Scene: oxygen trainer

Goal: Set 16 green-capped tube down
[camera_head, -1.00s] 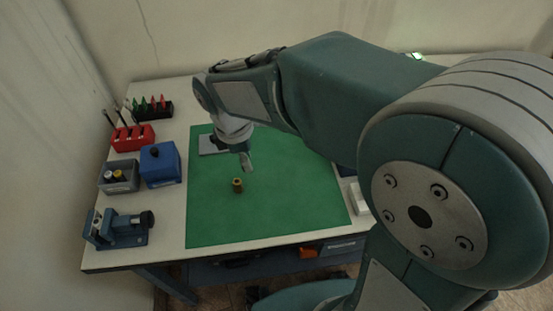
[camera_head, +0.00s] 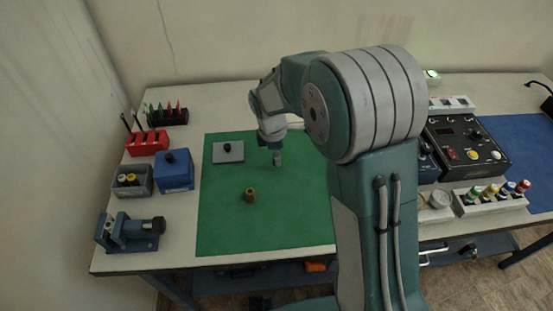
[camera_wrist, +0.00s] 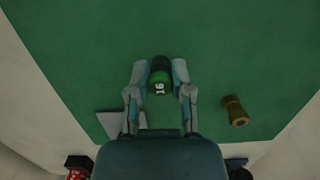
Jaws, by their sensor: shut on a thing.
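In the head view the tube is too small or hidden to make out clearly. I cannot tell whether its lower end touches the mat. A brass-coloured fitting (camera_head: 250,195) stands on the mat, apart from my gripper, and also shows in the wrist view (camera_wrist: 235,110).
A grey plate with a black knob (camera_head: 228,151) lies on the mat's back left. Left are a blue box (camera_head: 174,172), grey bin (camera_head: 132,190), red rack (camera_head: 147,150) and blue vise (camera_head: 130,235). Right are a black control panel (camera_head: 465,150) and a rack of coloured-cap tubes (camera_head: 490,205). The mat's front is clear.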

